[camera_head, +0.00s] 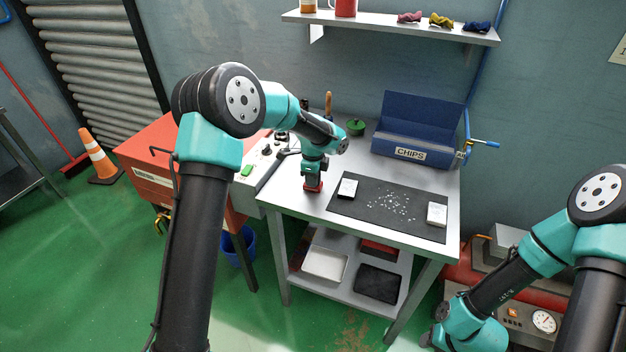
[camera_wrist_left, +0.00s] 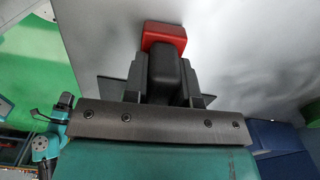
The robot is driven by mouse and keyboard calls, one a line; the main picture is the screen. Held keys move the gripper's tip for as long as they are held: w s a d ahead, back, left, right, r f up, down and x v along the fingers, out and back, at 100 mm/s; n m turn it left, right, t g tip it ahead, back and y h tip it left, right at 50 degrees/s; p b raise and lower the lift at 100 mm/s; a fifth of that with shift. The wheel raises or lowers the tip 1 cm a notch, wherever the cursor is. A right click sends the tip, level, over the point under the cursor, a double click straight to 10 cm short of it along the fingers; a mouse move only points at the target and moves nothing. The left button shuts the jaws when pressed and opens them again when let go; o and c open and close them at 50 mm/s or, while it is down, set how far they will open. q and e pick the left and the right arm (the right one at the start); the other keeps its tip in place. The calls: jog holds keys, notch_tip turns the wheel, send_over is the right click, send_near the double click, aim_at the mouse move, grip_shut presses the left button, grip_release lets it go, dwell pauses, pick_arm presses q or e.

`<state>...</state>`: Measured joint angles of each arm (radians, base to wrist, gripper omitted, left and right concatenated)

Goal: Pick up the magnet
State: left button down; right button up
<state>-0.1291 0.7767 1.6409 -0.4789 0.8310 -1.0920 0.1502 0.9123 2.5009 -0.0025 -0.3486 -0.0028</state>
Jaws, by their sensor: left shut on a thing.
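The magnet is a red block (camera_head: 313,187) at the left front of the grey cart top, beside the dark mat. In the left wrist view the red block (camera_wrist_left: 164,36) sits beyond my fingertips, with a black part (camera_wrist_left: 168,78) between the fingers. My left gripper (camera_head: 313,176) reaches down from above and is shut on the magnet. I cannot tell whether the magnet touches the cart top. My right arm is at the lower right; its gripper is out of the picture.
A dark mat (camera_head: 345,207) holds scattered bright chips, with a small white-topped box (camera_head: 348,188) and a white block (camera_head: 437,214). A blue CHIPS bin (camera_head: 410,152) stands behind. A green round item (camera_head: 355,127) is at the back, and a grey machine (camera_head: 262,165) at left.

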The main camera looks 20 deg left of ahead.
pick_arm(q)
notch_tip(320, 180, up, 4)
jog(key=shift+f, duration=0.25)
jog(key=s+d, duration=0.2)
jog(key=s, duration=0.5)
jog(key=s+d+r, duration=0.1)
jog(key=s+d, duration=0.2)
jog(key=s, duration=0.5)
jog(key=shift+s, duration=0.15)
